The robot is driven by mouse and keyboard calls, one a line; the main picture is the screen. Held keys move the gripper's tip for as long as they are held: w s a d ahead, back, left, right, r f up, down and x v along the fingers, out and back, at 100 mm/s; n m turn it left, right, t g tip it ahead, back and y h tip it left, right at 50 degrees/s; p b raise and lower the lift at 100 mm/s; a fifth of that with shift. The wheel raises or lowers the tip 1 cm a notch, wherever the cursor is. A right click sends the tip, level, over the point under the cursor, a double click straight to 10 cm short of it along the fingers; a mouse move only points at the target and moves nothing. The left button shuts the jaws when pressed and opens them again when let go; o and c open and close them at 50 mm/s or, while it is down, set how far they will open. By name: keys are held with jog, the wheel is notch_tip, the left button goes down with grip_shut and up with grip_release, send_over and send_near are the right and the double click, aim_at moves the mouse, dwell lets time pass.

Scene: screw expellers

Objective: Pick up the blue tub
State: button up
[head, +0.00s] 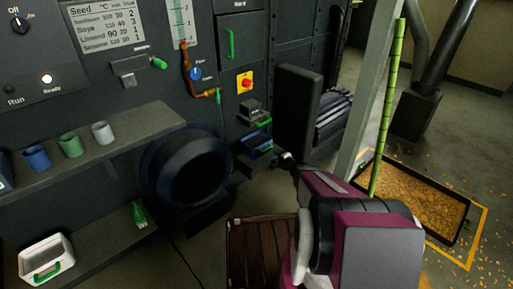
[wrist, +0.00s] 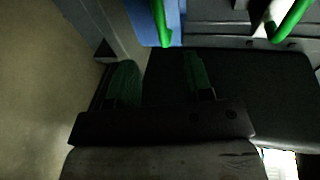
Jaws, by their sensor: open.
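The blue tub (head: 258,152) with a green handle stands on a small dark ledge right of the round dark opening in the head view. In the wrist view its blue side (wrist: 143,22) and green handle show at the top, ahead of the fingertips. My gripper (wrist: 162,70) is open with nothing between its two dark green fingers. In the head view my gripper (head: 284,159) is just right of the tub, partly hidden by my wrist. I cannot tell whether a finger touches the tub.
A dark upright panel (head: 297,112) stands close behind my wrist. Another green handle (wrist: 292,18) shows at the wrist view's upper right. A shelf (head: 100,150) with several cups and a white tub (head: 38,246) are at left. A grain tray (head: 425,200) lies at right.

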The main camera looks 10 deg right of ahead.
aim_at(267, 149)
jog(key=x, duration=1)
jog(key=shift+w+a+f, duration=0.1)
jog(key=shift+w, duration=0.3)
jog(key=shift+s, duration=0.1)
grip_shut()
